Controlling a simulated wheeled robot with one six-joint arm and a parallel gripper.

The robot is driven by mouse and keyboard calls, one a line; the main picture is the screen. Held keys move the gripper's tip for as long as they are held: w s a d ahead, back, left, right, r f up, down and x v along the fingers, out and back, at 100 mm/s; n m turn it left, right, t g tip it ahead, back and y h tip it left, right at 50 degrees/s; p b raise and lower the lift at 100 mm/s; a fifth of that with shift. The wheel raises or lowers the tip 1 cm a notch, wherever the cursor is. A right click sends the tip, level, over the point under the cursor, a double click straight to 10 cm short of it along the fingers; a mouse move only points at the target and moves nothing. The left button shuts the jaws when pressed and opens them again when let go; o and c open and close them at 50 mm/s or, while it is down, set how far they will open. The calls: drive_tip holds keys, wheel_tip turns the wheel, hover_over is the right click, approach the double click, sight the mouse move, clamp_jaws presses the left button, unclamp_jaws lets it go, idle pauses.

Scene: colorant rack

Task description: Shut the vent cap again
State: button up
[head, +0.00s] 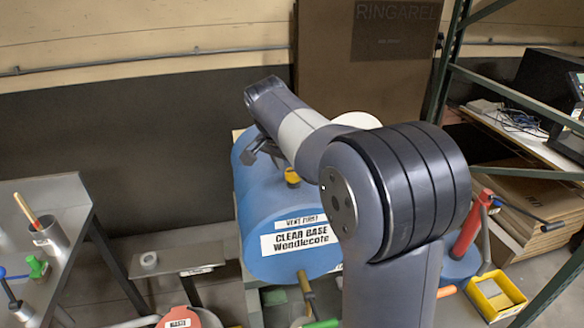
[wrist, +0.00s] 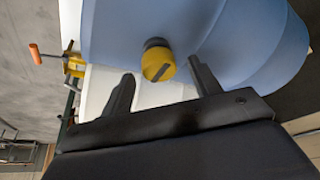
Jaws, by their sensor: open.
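The vent cap is a yellow round knob (wrist: 158,65) with a dark bar across its face, on a dark neck on the blue drum (wrist: 225,40). In the head view the cap (head: 292,175) stands on top of the drum (head: 256,222), labelled "VENT FIRST" and "CLEAR BASE". My gripper (head: 258,150) is at the drum's top, behind and left of the cap. In the wrist view its open fingers (wrist: 162,74) are either side of the cap's line, with nothing between them gripped. I cannot tell how far the cap is turned.
An orange-handled tap (wrist: 74,65) shows at left in the wrist view. In the head view a grey bench (head: 70,215) stands left, a yellow bin (head: 495,297) and a red cylinder (head: 468,228) right, and a green rack post (head: 444,70) at the back right.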

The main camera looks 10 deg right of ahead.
drive_tip(key=v, duration=1)
drive_tip(key=shift+b, duration=0.3)
drive_tip(key=x, duration=1)
drive_tip(key=shift+w+d+f+p, duration=0.1)
drive_tip(key=shift+f+p, duration=0.25)
drive_tip(key=shift+f, duration=0.05)
drive_tip(key=shift+r, duration=0.1)
